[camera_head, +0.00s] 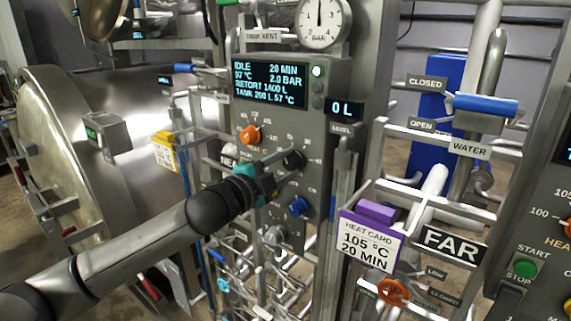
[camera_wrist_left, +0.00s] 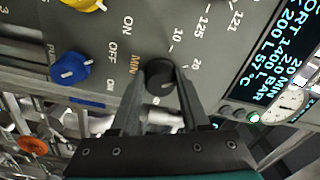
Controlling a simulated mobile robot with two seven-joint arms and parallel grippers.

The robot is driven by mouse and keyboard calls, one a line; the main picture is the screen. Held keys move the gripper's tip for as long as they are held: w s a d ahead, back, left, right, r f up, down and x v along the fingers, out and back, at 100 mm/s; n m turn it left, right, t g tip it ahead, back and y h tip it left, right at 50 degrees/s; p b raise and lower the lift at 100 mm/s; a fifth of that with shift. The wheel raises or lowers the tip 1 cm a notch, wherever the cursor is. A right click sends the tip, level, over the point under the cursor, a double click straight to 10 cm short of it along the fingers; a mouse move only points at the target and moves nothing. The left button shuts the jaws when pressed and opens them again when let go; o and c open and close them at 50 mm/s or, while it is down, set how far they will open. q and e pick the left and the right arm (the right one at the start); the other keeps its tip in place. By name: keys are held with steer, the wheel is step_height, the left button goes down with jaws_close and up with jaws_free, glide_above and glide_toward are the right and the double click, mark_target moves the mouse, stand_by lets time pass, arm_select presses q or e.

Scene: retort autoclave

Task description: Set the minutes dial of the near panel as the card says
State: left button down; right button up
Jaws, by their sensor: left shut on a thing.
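The dark minutes dial (camera_head: 293,159) is on the near panel (camera_head: 330,130); in the left wrist view the dial (camera_wrist_left: 160,72) shows between the fingers, by the MIN lettering and numbers 10 and 20. My left gripper (camera_head: 284,160) is shut on this dial. The panel's display (camera_head: 270,82) reads IDLE, 20 MIN, 97 °C and 2.0 BAR. A heat card (camera_head: 371,241) with a purple top reads 105 °C, 20 MIN and hangs beside the FAR sign. A yellow card (camera_head: 164,152) at left is too small to read. My right gripper is out of view.
An orange knob (camera_head: 250,135) is up-left of the dial and a blue knob (camera_head: 299,206) below it. A pressure gauge (camera_head: 322,20) tops the panel. Pipes and a blue-handled water valve (camera_head: 483,105) stand right. The FAR sign (camera_head: 450,245) is at lower right.

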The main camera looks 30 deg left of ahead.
arm_select(q)
steer(key=shift+c, duration=1.9)
jaws_free()
steer(key=shift+s, duration=0.1)
steer(key=shift+s+a+f+b, duration=0.15)
steer(key=shift+s+b, duration=0.2)
steer(key=shift+s, duration=0.55)
steer(key=shift+s+b, duration=0.35)
steer(key=shift+s, duration=1.15)
glide_toward(287, 165)
steer(key=shift+s+a, duration=0.15)
steer(key=shift+s, duration=1.25)
steer(key=shift+s+a, duration=0.15)
steer(key=shift+s, duration=1.25)
